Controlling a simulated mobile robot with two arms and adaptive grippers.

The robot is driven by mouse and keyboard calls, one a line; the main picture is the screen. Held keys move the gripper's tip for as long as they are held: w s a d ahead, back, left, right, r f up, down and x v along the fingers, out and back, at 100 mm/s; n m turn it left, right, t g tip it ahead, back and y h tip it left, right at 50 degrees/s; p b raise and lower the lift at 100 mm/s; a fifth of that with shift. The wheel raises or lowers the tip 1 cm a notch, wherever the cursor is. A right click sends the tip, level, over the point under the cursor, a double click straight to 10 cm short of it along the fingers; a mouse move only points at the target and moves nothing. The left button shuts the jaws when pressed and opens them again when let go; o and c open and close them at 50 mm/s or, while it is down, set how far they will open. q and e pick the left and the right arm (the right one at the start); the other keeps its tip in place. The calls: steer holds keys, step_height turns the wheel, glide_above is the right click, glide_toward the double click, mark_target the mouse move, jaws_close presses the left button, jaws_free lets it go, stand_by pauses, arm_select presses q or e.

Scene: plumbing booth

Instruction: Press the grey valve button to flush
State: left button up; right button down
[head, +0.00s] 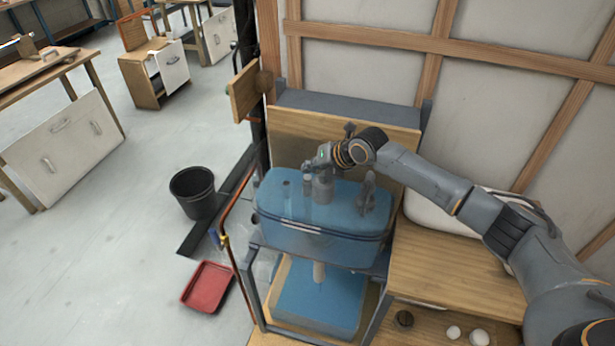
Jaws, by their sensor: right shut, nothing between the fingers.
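A blue tank (318,236) stands on a grey frame against a wooden board. A grey upright valve body (322,188) shows near the middle of its top, and another grey fitting (368,192) stands to its right. My right gripper (307,182) reaches in from the right, pointing down at the tank's top, shut and empty. It is right beside the grey valve body and partly overlaps it. The button's top is hidden or too small to make out, so I cannot tell whether the gripper touches it. My left gripper is not in view.
A wooden bench (450,265) is at the right, with small round parts on the shelf below. A copper-coloured pipe (232,215) runs left of the tank. A black bucket (194,190) and a red tray (208,287) are on the floor. The left floor is mostly clear.

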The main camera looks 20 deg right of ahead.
steer(key=shift+f, duration=0.15)
steer(key=shift+f+b, duration=0.3)
steer(key=shift+b, duration=0.05)
